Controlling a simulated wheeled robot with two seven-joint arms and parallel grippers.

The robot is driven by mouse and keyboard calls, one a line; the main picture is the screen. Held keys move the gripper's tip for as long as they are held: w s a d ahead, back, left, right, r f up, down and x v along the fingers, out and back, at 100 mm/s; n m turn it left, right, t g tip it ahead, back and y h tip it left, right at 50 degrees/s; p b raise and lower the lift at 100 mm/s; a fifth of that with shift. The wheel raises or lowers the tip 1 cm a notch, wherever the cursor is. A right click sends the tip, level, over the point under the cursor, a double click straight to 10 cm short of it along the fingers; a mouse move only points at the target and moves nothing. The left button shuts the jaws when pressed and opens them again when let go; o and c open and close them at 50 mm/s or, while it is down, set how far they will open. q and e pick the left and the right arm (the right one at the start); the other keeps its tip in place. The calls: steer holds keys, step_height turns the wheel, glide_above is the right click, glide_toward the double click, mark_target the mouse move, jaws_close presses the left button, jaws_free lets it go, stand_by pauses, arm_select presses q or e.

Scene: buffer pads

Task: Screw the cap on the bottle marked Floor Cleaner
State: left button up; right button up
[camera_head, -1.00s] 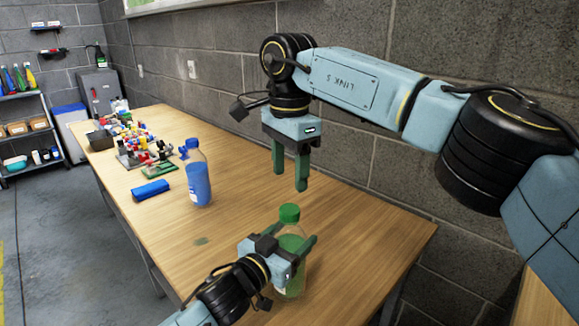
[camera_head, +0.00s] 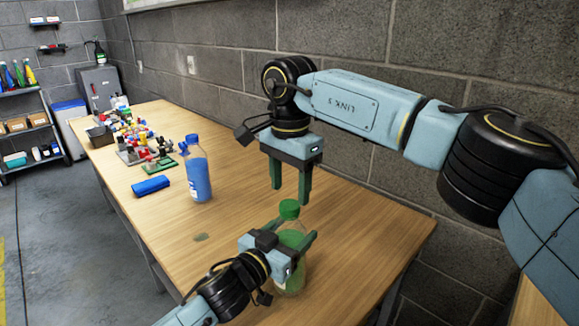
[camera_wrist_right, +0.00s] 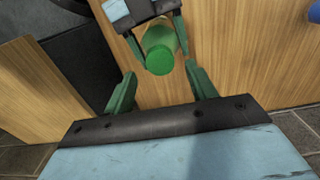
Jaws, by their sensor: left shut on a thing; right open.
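A clear bottle with green liquid (camera_head: 293,277) stands upright near the table's front. A green cap (camera_head: 289,209) sits at its top; whether it is tight I cannot tell. My left gripper (camera_head: 296,254) is shut on the bottle's body from the left. My right gripper (camera_head: 290,195) is open, fingers down, just above and behind the cap. In the right wrist view the green cap (camera_wrist_right: 160,60) shows beyond and between the open fingers (camera_wrist_right: 160,92), apart from both. The bottle's label is mostly hidden by my left gripper, so I cannot read its marking.
A bottle of blue liquid (camera_head: 197,172) stands farther back. A blue cloth-like item (camera_head: 151,186) lies left of it. Several small coloured parts (camera_head: 140,145) crowd the table's far end. A block wall (camera_head: 345,140) runs along the right side. Bare tabletop (camera_head: 160,245) lies left of my left gripper.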

mark_target(290, 204)
steer(key=shift+f, duration=1.85)
steer(key=shift+c, duration=0.4)
steer(key=c, duration=1)
steer(key=m, duration=0.5)
steer(key=shift+m, duration=0.3)
steer(key=m, duration=1.2)
steer(key=shift+m, duration=0.3)
steer(key=m, duration=0.6)
steer(key=o, duration=1.2)
